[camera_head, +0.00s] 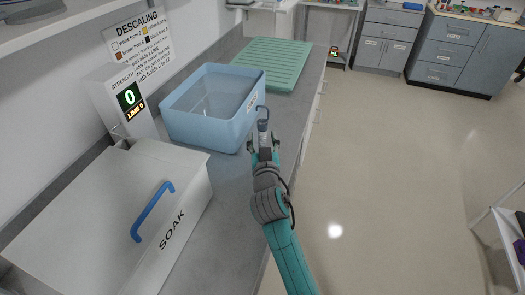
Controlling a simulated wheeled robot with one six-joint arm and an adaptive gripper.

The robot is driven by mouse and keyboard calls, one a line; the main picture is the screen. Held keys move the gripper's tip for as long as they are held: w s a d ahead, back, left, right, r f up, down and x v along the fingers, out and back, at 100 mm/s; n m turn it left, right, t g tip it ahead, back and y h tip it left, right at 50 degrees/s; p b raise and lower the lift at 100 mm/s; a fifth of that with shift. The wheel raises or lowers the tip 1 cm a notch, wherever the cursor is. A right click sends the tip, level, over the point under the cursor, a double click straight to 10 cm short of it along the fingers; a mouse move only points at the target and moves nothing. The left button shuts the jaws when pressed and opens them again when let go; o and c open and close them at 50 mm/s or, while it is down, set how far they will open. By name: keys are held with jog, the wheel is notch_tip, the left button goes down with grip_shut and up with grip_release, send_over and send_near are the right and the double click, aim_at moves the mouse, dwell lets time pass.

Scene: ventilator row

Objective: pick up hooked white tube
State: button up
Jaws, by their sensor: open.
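A small hooked item (263,126) shows at the end of my arm, beside the right wall of the blue tub; it looks like the hooked white tube. It has a dark blue-grey collar, a thin hook curving up at its top and a pale part below. My gripper (263,143) is open, with its fingers on either side of the pale lower part. Whether the fingers touch it cannot be told. The gripper and arm hide its lower end and what it stands on.
A blue tub (190,124) stands left of my gripper. A white SOAK box (95,205) with a blue handle is nearer, beside a dispenser (125,103) showing 0. A green ribbed rack (272,62) lies behind. The grey counter's right edge runs under my arm; open floor (400,180) lies right.

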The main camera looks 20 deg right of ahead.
jog(key=shift+w, duration=0.2)
grip_shut()
jog(key=shift+r, duration=0.1)
